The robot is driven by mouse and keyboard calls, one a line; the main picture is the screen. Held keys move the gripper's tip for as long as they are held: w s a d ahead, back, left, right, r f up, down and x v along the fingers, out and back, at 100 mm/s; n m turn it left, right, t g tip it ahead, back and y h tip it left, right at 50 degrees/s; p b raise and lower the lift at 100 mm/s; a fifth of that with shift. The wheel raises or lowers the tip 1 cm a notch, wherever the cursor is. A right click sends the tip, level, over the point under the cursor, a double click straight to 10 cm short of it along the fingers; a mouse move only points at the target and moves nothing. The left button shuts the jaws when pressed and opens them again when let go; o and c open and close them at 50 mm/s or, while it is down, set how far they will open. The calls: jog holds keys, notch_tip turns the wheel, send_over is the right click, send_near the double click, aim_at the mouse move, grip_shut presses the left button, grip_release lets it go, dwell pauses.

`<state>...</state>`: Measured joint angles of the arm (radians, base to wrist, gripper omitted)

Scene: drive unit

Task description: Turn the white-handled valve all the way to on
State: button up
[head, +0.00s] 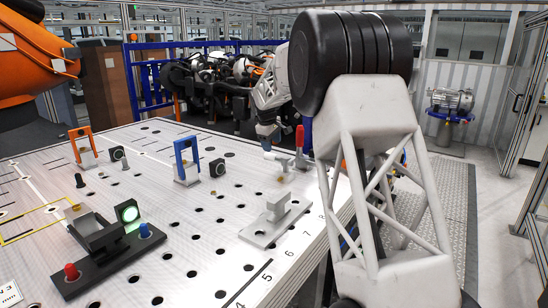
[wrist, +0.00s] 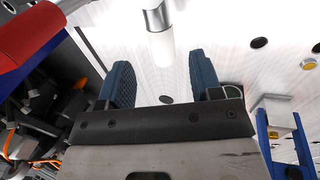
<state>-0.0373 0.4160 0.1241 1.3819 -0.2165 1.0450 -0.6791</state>
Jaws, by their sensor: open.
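The white valve handle (wrist: 161,45) is a white cylinder with a metal collar. In the wrist view it points down from the top edge towards the gap between my fingers. In the head view the white handle (head: 277,157) is small, low over the plate beside a red handle. My gripper (wrist: 160,64) is open, with its blue pads on either side of the handle's line; I see clear space between the handle and both pads. In the head view my gripper (head: 267,134) is just above the white handle, partly hidden by my arm. The valve body is mostly hidden.
The red handle (head: 299,137) stands close by; it also shows in the wrist view (wrist: 28,35). A blue frame (head: 186,160), an orange frame (head: 82,146), a grey block (head: 275,216) and a black box with a green light (head: 128,212) stand on the perforated plate (head: 205,260).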

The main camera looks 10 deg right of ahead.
aim_at(274, 155)
jog(key=shift+x, duration=3.35)
grip_shut()
